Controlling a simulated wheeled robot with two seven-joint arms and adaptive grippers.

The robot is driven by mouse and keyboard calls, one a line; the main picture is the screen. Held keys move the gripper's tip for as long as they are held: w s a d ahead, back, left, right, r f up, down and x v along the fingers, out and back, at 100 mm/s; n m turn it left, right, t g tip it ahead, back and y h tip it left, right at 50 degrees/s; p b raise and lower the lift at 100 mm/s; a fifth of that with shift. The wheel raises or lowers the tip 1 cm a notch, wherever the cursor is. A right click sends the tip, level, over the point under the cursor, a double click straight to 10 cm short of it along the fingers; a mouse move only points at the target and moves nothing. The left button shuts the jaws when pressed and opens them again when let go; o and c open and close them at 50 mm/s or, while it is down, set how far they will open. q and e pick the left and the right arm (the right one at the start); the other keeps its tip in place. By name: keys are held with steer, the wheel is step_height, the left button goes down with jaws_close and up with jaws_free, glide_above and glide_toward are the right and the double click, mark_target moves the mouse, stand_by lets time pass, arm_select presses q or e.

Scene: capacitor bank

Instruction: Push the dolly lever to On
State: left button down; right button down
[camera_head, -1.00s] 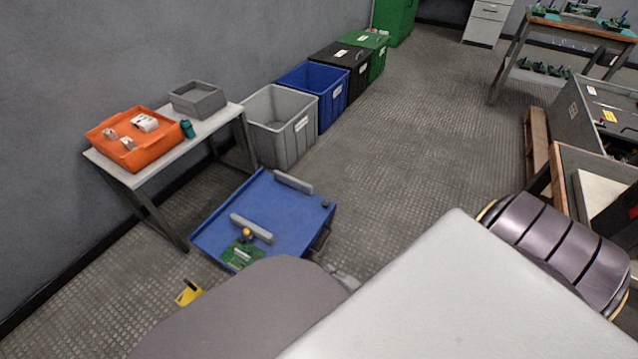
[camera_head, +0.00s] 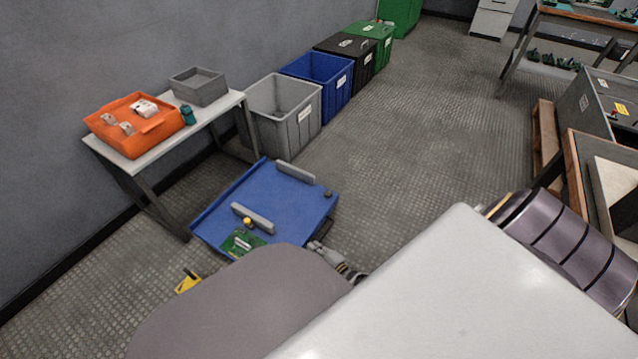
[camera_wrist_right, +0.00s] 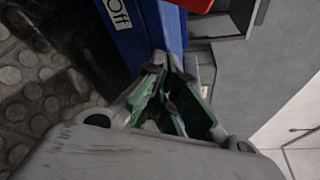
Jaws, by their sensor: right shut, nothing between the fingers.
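The blue dolly (camera_head: 285,200) stands on the floor, with two grey bars on top. My right gripper (camera_head: 317,247) is at its front right side, partly behind my own body. In the right wrist view the gripper (camera_wrist_right: 170,68) is shut and empty, its green-padded fingers close to the dolly's blue side (camera_wrist_right: 165,25). I cannot tell whether they touch. A white "Off" label (camera_wrist_right: 119,13) is on that side, left of the fingers. I cannot clearly make out the lever. A red piece (camera_wrist_right: 194,4) shows at the top edge. My left gripper is not in view.
A yellow object (camera_head: 188,281) is on the floor at left. A table (camera_head: 215,108) with an orange tray (camera_head: 150,140) and several bins stand along the wall. Floor right of the dolly is clear.

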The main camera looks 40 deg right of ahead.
mark_target(298, 260)
steer(key=shift+a+r, duration=0.1)
steer(key=shift+a, duration=0.15)
steer(key=shift+s+a, duration=0.1)
steer(key=shift+a, duration=0.05)
steer(key=shift+s+a+r, duration=0.1)
steer(key=shift+a+r, duration=0.15)
steer(key=shift+s+a+r, duration=0.25)
steer(key=shift+a+r, duration=0.05)
steer(key=shift+a, duration=0.2)
steer(key=shift+s+a+r, duration=0.2)
steer(key=shift+a+r, duration=0.1)
steer(key=shift+a, duration=0.15)
stand_by(0.4)
